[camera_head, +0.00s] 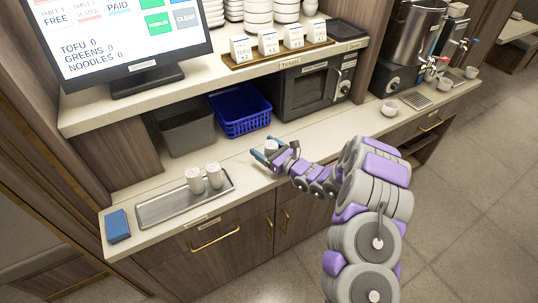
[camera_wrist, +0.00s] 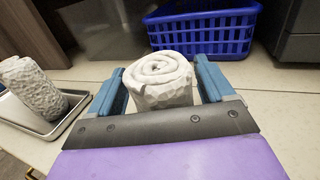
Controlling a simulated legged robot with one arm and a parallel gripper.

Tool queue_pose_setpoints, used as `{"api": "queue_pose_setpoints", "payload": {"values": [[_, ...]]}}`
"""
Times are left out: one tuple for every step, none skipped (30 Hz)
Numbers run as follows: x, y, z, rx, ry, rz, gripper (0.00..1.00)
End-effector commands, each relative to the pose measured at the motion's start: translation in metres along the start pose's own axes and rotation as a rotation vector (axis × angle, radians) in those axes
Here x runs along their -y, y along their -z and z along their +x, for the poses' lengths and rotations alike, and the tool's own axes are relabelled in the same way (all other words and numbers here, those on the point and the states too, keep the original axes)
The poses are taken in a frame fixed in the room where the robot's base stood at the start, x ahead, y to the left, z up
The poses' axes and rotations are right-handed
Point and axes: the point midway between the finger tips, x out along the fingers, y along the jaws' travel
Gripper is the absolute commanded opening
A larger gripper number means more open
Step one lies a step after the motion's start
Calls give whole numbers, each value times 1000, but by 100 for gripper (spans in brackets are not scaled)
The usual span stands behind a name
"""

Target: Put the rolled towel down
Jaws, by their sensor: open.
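A white rolled towel (camera_wrist: 160,82) stands upright on the counter between the two blue fingers of my gripper (camera_wrist: 160,90) in the wrist view. The fingers are open, one on each side of it, with a small gap at the right. In the head view my gripper (camera_head: 266,153) is low over the counter, around the towel (camera_head: 271,146). Two more rolled towels (camera_head: 204,178) stand on a grey metal tray (camera_head: 160,211) to the left. One of them shows at the left in the wrist view (camera_wrist: 34,88).
A blue basket (camera_head: 240,112) and a grey bin (camera_head: 187,128) stand behind the gripper under the shelf. A blue folded cloth (camera_head: 117,225) lies left of the tray. A microwave (camera_head: 312,88) and a small cup (camera_head: 390,108) are to the right. Counter between tray and gripper is clear.

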Motion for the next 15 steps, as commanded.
{"api": "queue_pose_setpoints", "payload": {"values": [[2,0,-1,1,2,1,82],[2,-1,-2,1,2,1,82],[2,-1,-2,2,3,2,82],[2,-1,-2,2,3,2,82],[2,-1,-2,1,3,2,82],[2,0,-2,1,3,1,78],[2,0,-1,0,2,1,75],[1,0,-1,0,2,1,72],[0,0,0,-1,2,0,68],[0,0,0,-2,2,0,65],[0,0,0,-2,1,0,63],[0,0,0,-2,1,0,59],[0,0,0,-2,1,-1,56],[0,0,1,-2,1,-1,53],[0,0,1,-2,1,-1,49]]}}
